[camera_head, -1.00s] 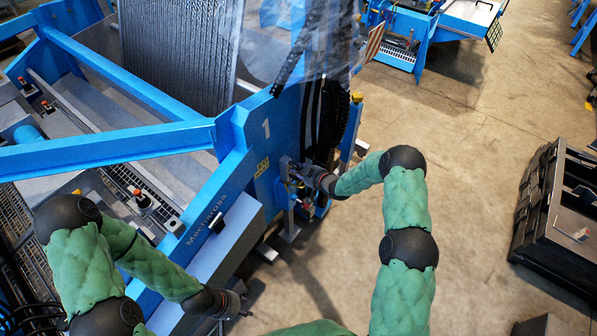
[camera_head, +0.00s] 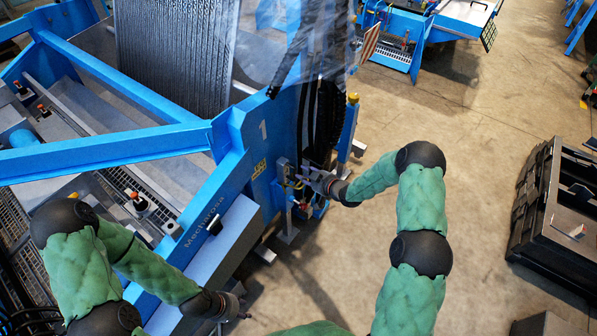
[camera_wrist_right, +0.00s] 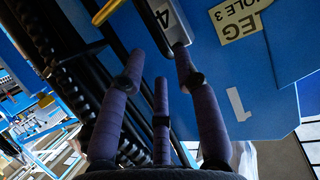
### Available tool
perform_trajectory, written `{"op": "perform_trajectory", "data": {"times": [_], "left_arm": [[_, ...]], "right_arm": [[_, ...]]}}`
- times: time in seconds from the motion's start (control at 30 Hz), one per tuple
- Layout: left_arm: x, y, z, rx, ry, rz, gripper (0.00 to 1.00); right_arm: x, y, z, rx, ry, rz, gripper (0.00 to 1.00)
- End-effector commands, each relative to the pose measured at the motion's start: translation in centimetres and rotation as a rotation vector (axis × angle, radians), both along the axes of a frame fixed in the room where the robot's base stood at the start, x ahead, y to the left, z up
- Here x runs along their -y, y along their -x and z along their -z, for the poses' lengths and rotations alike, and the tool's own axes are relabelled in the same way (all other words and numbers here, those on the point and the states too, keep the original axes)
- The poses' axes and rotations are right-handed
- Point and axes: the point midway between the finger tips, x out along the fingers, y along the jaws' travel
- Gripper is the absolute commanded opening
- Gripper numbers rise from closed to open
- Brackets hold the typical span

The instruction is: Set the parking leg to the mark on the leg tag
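The leg tag (camera_wrist_right: 240,20) is a pale plate on the blue machine in the right wrist view, upside down, reading "LEG" and "HOLE 3". Beside it stands the grey parking leg (camera_wrist_right: 168,22) with a "4" on its face; its hole and pin are not clear. In the head view the leg assembly (camera_head: 287,195) is at the machine's near corner, partly hidden. My right gripper (camera_head: 312,183) is beside it, its purple fingers (camera_wrist_right: 158,65) spread with nothing between them, tips close to the leg. My left gripper (camera_head: 238,304) is apart from the leg, low in the view, seemingly open and empty.
The blue machine frame (camera_head: 225,165) fills the left, with a "1" on its end plate. A yellow-topped blue post (camera_head: 348,125) stands just right of the leg. Black crates (camera_head: 555,220) are at the right. Concrete floor (camera_head: 475,150) between them is clear.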

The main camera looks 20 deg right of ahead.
Motion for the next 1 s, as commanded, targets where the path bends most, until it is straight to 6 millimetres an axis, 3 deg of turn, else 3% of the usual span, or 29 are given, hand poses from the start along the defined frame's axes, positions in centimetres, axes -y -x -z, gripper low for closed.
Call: {"op": "perform_trajectory", "data": {"times": [0.2,0.4,1.0], "left_arm": [[0.0,0.0,0.0,0.0,0.0,0.0,0.4],[0.0,0.0,0.0,0.0,0.0,0.0,0.4],[0.0,0.0,0.0,0.0,0.0,0.0,0.4]], "right_arm": [[1.6,3.1,-1.5,0.0,-0.001,0.003,0.32],[2.4,4.7,-2.2,0.0,-0.001,0.0,0.32],[2.5,5.1,-2.4,0.002,-0.001,0.0,0.32]]}}
